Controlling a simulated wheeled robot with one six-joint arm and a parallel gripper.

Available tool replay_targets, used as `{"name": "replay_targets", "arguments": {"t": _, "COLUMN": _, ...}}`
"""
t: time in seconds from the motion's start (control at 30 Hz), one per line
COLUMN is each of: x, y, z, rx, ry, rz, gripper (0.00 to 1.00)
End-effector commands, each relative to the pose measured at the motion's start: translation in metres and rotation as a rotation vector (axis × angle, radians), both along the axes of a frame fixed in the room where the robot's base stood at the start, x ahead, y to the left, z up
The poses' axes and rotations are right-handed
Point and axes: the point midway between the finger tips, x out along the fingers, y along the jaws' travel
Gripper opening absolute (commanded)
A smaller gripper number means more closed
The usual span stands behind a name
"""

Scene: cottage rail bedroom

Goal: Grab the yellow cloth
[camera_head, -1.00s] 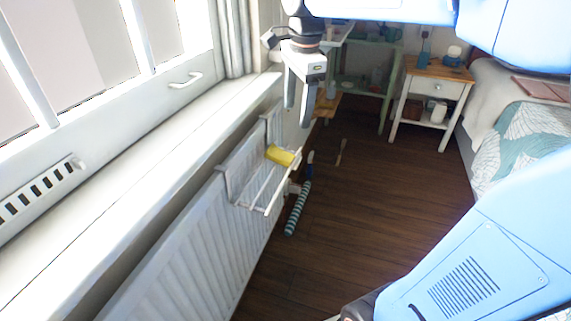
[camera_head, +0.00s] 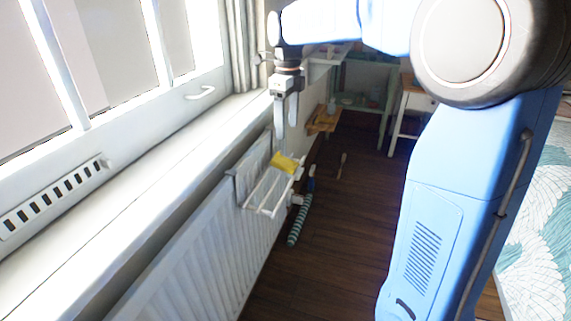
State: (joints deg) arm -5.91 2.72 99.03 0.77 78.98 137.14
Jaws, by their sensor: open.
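The yellow cloth (camera_head: 284,162) lies over the far end of a white wire rack (camera_head: 264,196) that hangs on the radiator under the window sill. My gripper (camera_head: 286,132) points down with its fingers apart and empty. In the picture its fingertips are just above the cloth; I cannot tell the exact gap in depth.
The white radiator (camera_head: 190,268) and window sill (camera_head: 130,172) run along the left. A green shelf (camera_head: 362,90) stands at the back, a bed (camera_head: 540,235) at right.

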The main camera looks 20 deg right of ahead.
Motion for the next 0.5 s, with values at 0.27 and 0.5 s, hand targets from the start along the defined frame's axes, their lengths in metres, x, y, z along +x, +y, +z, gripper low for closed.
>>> {"name": "replay_targets", "arguments": {"t": 0.27, "x": -0.001, "y": 0.001, "z": -0.048, "rx": 0.0, "ry": 0.003, "rz": 0.001, "gripper": 0.64}}
{"name": "replay_targets", "arguments": {"t": 0.5, "x": -0.001, "y": 0.001, "z": -0.067, "rx": 0.0, "ry": 0.0, "rz": 0.001, "gripper": 0.64}}
